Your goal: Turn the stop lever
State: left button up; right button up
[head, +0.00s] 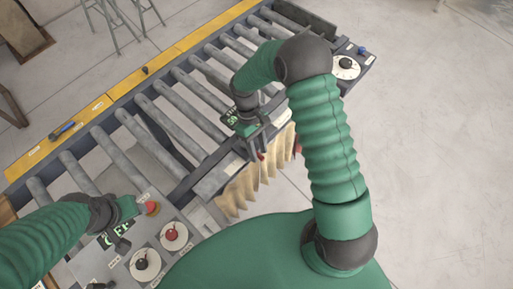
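No part is clearly readable as the stop lever. A small red piece (262,157) shows by the conveyor's near side, right at my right gripper's fingertips. My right gripper (258,148) points down there, its dark fingers a little apart, and I cannot tell whether they touch the red piece. Another small red spot (297,148) shows to its right. My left gripper (121,244) is over the control panel (88,262) at lower left, and its finger gap is unclear. The panel has a red button (152,208), a red knob (172,234) and a black knob (143,264).
The roller conveyor (180,104) runs diagonally with a yellow rail (125,85) on its far side. A tan pleated curtain (245,190) hangs below its near edge. A dial with a black knob (346,64) sits at the far right end. The floor at right is clear.

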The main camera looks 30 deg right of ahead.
jog(key=shift+w, duration=0.2)
pick_arm(q)
jog(key=b+x, duration=0.1)
jog(key=b, duration=0.1)
jog(key=b+x, duration=0.1)
jog(key=x, duration=0.1)
jog(key=shift+s+f+b, duration=0.35)
jog(key=shift+f, duration=0.05)
pick_arm(e)
jog(key=v, duration=1.6)
jog(key=shift+r, duration=0.3)
jog(key=shift+d, duration=0.1)
